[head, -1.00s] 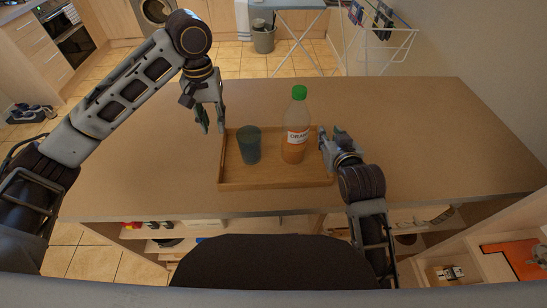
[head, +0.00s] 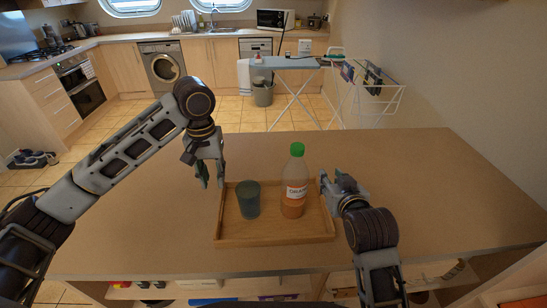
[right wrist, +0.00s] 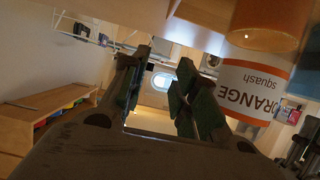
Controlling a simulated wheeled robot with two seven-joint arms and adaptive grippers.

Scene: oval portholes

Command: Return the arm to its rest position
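A wooden tray (head: 275,240) lies on the counter and bears a dark grey-blue cup (head: 248,199) on its left and an orange squash bottle (head: 295,182) with a green cap on its right. Both stand upright. My left gripper (head: 212,176) is above the counter at the tray's left side, apart from the cup; its finger gap is hard to see. My right gripper (head: 328,186) is just right of the bottle. In the right wrist view its fingers (right wrist: 155,95) are apart with nothing between them, and the bottle's label (right wrist: 255,90) is beside them.
The wooden counter (head: 420,180) is clear around the tray, with open shelves below its front edge. Behind it stand an ironing board (head: 290,63), a drying rack (head: 372,85) and a grey bin (head: 263,94). A wall closes the right side.

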